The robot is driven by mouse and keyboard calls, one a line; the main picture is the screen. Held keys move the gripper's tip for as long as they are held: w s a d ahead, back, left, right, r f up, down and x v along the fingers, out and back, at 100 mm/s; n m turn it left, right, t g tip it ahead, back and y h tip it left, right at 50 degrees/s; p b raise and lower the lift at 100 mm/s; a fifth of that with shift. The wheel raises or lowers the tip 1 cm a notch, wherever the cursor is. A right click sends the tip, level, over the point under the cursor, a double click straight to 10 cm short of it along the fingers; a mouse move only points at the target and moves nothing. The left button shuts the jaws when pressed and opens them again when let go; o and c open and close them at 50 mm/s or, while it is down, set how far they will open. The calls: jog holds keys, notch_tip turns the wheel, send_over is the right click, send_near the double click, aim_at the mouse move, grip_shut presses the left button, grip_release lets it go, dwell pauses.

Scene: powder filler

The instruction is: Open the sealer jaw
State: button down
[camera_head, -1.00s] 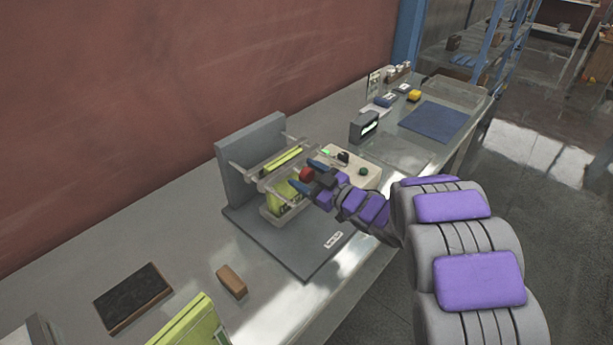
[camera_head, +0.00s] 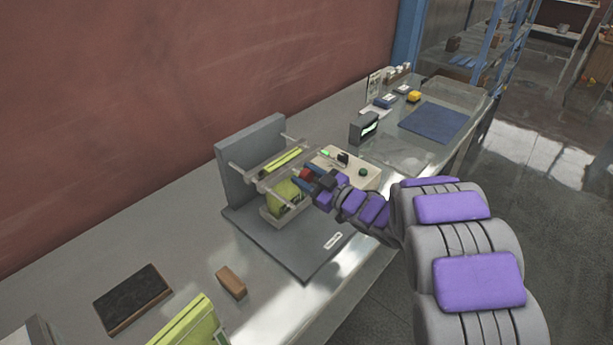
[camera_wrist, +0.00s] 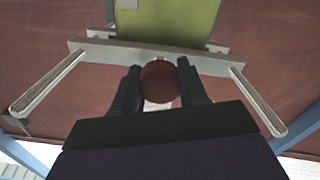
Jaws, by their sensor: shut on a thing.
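The sealer (camera_head: 238,168) stands on the bench with a grey upright back plate and a flat grey base. Its jaw bar (camera_wrist: 150,56) runs across the wrist view on two side rods. A red round knob (camera_wrist: 159,82) sits at the middle of the bar, and it also shows in the head view (camera_head: 306,174). My gripper (camera_wrist: 158,88) is shut on the knob, one blue finger on each side. A yellow-green pouch (camera_head: 284,197) is at the sealer; it shows above the bar in the wrist view (camera_wrist: 165,18). The gripper partly hides the front of the jaw.
A beige control box (camera_head: 352,170) with a green button stands just right of the jaw. A blue mat (camera_head: 433,122) lies farther along the bench.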

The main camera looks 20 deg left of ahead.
aim_at(310, 178)
jog(key=shift+p+v, duration=0.6)
jog(key=shift+v, duration=1.95)
jog(key=c, duration=0.6)
grip_release()
jog(key=shift+a, duration=0.15)
jog(key=p+v, duration=0.2)
jog(key=v, duration=1.5)
jog(key=shift+p, duration=0.4)
jog(key=shift+f, duration=0.1)
